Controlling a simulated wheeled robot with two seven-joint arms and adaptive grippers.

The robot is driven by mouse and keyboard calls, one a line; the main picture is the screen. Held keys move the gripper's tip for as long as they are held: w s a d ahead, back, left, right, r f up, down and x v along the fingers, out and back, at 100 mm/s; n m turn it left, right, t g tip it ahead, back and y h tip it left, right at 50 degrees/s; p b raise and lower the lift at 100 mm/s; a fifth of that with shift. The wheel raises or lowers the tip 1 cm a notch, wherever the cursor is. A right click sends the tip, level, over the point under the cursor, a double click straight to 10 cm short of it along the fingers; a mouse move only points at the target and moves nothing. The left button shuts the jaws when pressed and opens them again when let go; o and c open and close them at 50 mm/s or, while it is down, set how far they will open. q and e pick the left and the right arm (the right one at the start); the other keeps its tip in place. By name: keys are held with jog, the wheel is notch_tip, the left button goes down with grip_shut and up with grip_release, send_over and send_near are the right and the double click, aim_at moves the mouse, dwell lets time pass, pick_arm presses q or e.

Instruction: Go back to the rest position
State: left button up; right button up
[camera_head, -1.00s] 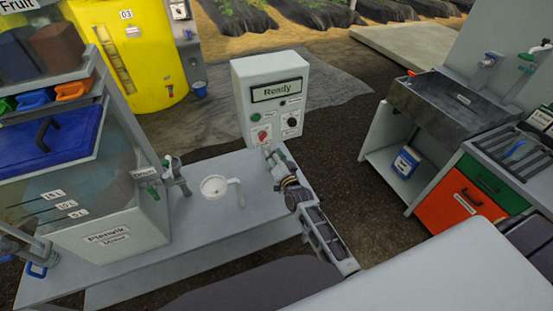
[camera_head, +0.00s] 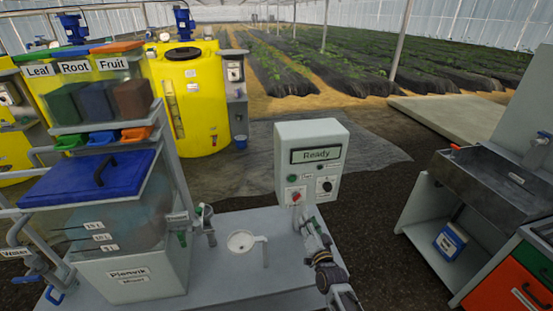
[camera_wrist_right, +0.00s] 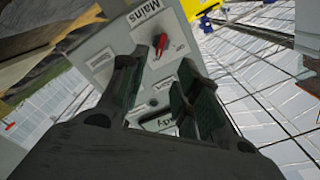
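My right gripper (camera_head: 305,215) is in front of the lower part of the grey control box (camera_head: 312,135), close to its red switch (camera_head: 296,195). In the right wrist view the fingers of this gripper (camera_wrist_right: 160,88) are apart with nothing held between them. Beyond them is the box face with the red switch (camera_wrist_right: 161,44) and a "Mains" label (camera_wrist_right: 144,12). The box display (camera_head: 316,155) reads "Ready". My left gripper is not in view.
A bench (camera_head: 215,275) with a clear mixer tank (camera_head: 130,245) and a white drain cup (camera_head: 241,241) is at the lower left. A sink (camera_head: 490,185) and an orange-red drawer (camera_head: 505,285) stand at the right. Dark ground (camera_head: 385,220) lies open between.

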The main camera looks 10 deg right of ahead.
jog(key=s+a+f+n+g, duration=0.1)
jog(key=s+f+n+g, duration=0.35)
jog(key=f, duration=0.75)
jog(key=s+f+n+g, duration=0.1)
jog(key=s+f+g, duration=0.1)
jog(key=s+f, duration=0.75)
jog(key=s+a+f+n+g, duration=0.1)
jog(key=s+f+n+g, duration=0.2)
jog(key=f, duration=1.2)
jog(key=s+d+f+n+g, duration=0.1)
jog(key=s+f, duration=0.4)
jog(key=s, duration=0.7)
jog(key=s+d+f+g, duration=0.3)
jog(key=s+f, duration=0.3)
jog(key=s, duration=0.7)
jog(key=s+d+f+n+g, duration=0.1)
jog(key=s+f, duration=0.5)
jog(key=s, duration=0.6)
jog(key=shift+s+d+n+g+h, duration=0.15)
jog(key=shift+d+n+g+h, duration=0.3)
jog(key=shift+g, duration=0.8)
